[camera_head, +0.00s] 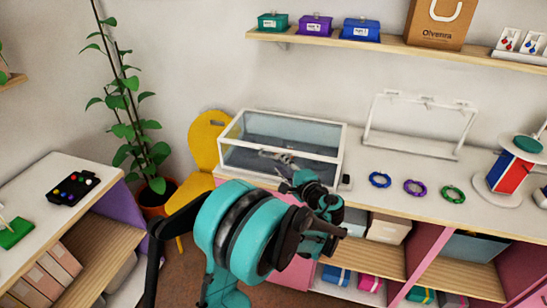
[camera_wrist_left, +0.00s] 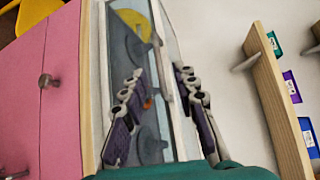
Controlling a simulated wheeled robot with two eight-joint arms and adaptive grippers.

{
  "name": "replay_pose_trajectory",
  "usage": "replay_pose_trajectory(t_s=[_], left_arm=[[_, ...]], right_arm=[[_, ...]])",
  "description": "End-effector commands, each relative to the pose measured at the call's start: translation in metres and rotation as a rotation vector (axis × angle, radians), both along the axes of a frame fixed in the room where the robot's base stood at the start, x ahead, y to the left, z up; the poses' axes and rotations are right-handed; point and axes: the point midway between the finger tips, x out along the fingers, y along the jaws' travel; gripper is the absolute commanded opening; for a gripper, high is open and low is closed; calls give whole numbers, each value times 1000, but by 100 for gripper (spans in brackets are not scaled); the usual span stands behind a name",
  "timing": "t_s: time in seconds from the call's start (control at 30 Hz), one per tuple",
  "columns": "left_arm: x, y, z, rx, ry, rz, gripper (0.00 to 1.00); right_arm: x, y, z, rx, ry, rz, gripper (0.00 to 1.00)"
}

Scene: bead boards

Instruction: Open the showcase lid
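The showcase (camera_head: 240,163) is a long glass box with a white frame on the counter, and its lid (camera_head: 290,127) looks closed. In the left wrist view the showcase (camera_wrist_left: 99,60) runs lengthwise below my gripper, with dark grey contents showing through the glass. My left gripper (camera_head: 279,155) is at the front of the showcase in the head view. In the left wrist view its two fingers (camera_wrist_left: 159,78) are spread apart, with a white frame edge of the showcase between them. I cannot tell whether they touch it. My right gripper is in neither view.
Blue (camera_head: 380,180), purple (camera_head: 415,188) and green (camera_head: 453,194) bead rings lie right of the showcase. A white rack (camera_head: 415,145) stands behind them. A wall shelf (camera_head: 390,44) with small boxes overhangs the back. A yellow chair (camera_head: 205,140) is at left.

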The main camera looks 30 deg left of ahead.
Motion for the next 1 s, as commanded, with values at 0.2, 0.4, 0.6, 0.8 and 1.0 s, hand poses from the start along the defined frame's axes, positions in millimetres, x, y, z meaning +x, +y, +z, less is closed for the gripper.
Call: replay_pose_trajectory(t_s=[0.2, 0.4, 0.6, 0.8, 1.0], left_arm=[[18, 33, -7, -1, -1, 2, 29], [29, 50, -9, -3, -1, 1, 29], [31, 52, -9, -3, -1, 0, 29], [31, 52, -8, -3, -1, 0, 5], [31, 52, -8, -3, -1, -1, 0]], right_arm=[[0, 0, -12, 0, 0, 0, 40], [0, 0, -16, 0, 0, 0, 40], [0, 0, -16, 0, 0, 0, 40], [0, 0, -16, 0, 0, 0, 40], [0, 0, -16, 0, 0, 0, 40]])
